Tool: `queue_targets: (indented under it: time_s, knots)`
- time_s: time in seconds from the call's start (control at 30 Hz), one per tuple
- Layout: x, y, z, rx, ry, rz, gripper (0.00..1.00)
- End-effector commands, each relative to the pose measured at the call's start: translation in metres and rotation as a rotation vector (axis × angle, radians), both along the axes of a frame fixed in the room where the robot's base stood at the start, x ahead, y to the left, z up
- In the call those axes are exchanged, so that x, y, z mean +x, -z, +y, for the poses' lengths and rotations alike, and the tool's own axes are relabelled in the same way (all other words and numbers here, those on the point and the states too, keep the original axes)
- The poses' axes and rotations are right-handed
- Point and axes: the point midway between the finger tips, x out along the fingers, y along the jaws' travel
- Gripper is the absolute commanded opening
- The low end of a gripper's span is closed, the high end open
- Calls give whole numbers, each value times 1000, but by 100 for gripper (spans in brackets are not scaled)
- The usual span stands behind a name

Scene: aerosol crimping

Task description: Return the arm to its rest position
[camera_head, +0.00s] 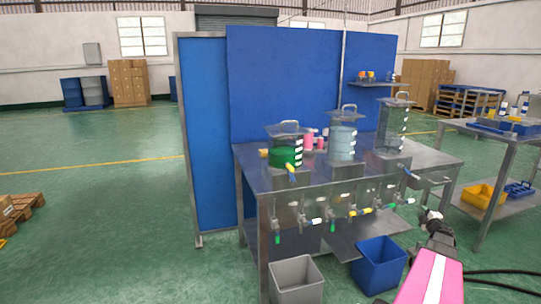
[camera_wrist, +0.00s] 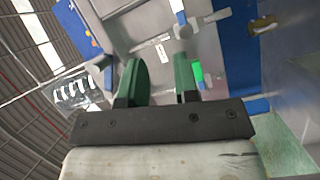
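My gripper (camera_wrist: 160,75) shows in the wrist view with its two green fingers apart and nothing visible between them. In the head view, the end of my arm (camera_head: 431,216) is at the lower right, in front of the right end of the steel workbench (camera_head: 262,222). Its fingers are too small to make out there. Behind the fingers, the wrist view shows a grey metal surface, a valve with a green handle (camera_wrist: 198,71) and a blue-handled valve (camera_wrist: 181,17). I cannot tell the exact distance to them.
Several valves with coloured handles (camera_head: 353,212) stick out from the bench front. A grey bin (camera_head: 297,280) and a blue bin (camera_head: 379,265) stand on the floor before it. A side table (camera_head: 500,138) is at the right. The green floor (camera_head: 110,225) at left is largely clear.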

Motion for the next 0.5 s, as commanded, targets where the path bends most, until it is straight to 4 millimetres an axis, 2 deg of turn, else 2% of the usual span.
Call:
queue_targets:
  time_s: [0.03, 0.23, 0.37, 0.5]
  knots:
    - [5, -3, 23, 47, 42, 10, 29]
    - [17, 2, 87, 265, 241, 82, 29]
    - [13, 12, 133, 414, 358, 157, 29]
    - [1, 28, 190, 573, 475, 266, 29]
